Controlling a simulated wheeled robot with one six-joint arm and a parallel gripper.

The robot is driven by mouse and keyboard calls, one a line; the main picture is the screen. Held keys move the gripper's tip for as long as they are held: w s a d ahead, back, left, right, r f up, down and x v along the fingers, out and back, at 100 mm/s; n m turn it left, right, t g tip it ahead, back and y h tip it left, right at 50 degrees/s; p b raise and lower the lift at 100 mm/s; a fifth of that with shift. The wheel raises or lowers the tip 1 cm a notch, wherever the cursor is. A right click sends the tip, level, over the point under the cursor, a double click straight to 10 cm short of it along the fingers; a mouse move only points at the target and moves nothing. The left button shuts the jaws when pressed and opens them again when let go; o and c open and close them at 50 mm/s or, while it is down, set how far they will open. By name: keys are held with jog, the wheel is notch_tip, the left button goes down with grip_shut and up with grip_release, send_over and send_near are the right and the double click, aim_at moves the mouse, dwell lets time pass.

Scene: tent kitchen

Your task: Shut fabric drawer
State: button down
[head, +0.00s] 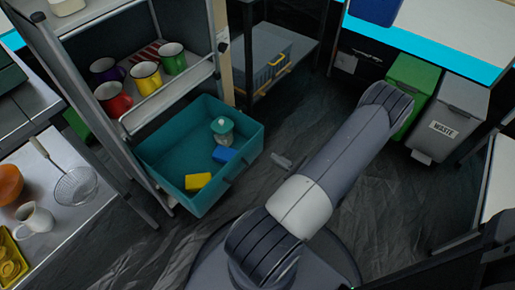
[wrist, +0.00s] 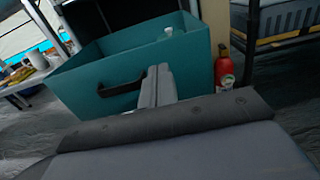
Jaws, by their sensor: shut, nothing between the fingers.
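The teal fabric drawer (head: 190,196) is pulled out from the bottom of the shelf unit in the head view. It holds a jar with a teal lid (head: 221,128), a blue block (head: 224,155) and a yellow block (head: 198,181). In the wrist view the drawer's front (wrist: 195,68) fills the upper middle, with a dark handle (wrist: 122,84) on it. My gripper (wrist: 158,72) is shut and empty, in front of the drawer just right of the handle. In the head view my gripper (head: 278,158) shows partly behind my arm, apart from the drawer on its right.
The shelf unit holds several mugs, including a yellow one (head: 147,77). A red bottle (wrist: 224,70) stands right of the drawer in the wrist view. A green bin (head: 412,80) and grey waste bin (head: 455,105) stand at right. Dark floor (head: 335,100) is open between.

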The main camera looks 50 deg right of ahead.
aim_at(250, 143)
jog(key=w, duration=0.3)
jog(key=w+b, duration=0.1)
jog(key=w, duration=0.4)
jog(key=shift+w+a+b, duration=0.3)
jog(key=shift+w+b, duration=0.05)
jog(key=shift+b, duration=0.05)
